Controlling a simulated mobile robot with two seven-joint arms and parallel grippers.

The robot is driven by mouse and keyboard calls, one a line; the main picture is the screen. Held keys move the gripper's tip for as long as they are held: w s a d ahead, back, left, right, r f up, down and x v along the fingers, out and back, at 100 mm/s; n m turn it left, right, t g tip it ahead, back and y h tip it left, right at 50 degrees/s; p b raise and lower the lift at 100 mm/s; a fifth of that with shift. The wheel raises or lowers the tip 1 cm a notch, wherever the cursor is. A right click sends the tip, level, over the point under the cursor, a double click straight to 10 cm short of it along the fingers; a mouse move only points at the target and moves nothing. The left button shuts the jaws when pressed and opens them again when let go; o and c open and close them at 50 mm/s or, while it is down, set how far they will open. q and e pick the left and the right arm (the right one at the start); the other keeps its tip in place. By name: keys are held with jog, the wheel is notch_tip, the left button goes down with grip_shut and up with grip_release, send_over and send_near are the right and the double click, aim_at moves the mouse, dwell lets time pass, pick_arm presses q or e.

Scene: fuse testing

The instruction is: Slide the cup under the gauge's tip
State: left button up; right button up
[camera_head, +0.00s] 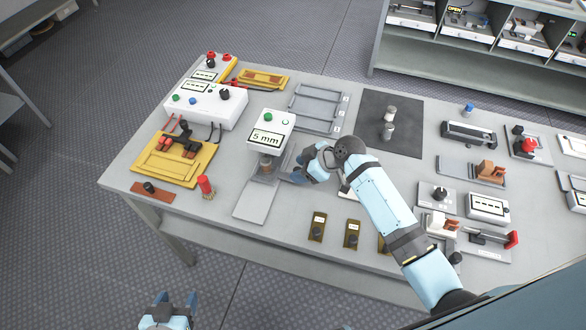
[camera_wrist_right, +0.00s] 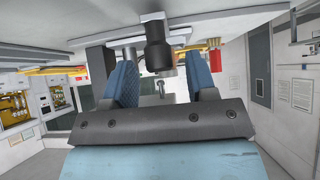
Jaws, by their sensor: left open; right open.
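The gauge (camera_head: 270,133) is a white box reading "5 mm", with a green button, on the table's left half. Below its head is a small grey-brown cylindrical part (camera_head: 266,165), apparently the cup, over a flat grey base plate (camera_head: 256,202). The gauge's tip is hidden from the head view. My right gripper (camera_head: 299,174) is open, just right of that part. In the right wrist view, its blue fingers (camera_wrist_right: 160,85) are apart, with a dark cylinder (camera_wrist_right: 157,55) and a thin metal pin (camera_wrist_right: 162,88) between or beyond them; contact is unclear. My left gripper (camera_head: 170,303) is open and empty, off the table's front.
A white meter box (camera_head: 205,105) and yellow fixture (camera_head: 172,160) stand left of the gauge. A grey tray (camera_head: 318,108) and dark mat (camera_head: 390,125) lie behind. Several small blocks (camera_head: 318,226) line the front.

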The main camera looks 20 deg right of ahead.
aim_at(282, 169)
jog(key=shift+x, duration=1.65)
grip_shut()
jog(key=shift+w+d+b, duration=0.4)
jog(key=shift+w+d, duration=0.25)
jog(key=shift+w, duration=0.25)
jog(key=shift+r, duration=0.15)
jog(key=shift+c, duration=0.7)
grip_release()
jog(key=shift+o, duration=0.7)
jog(key=shift+w, duration=0.1)
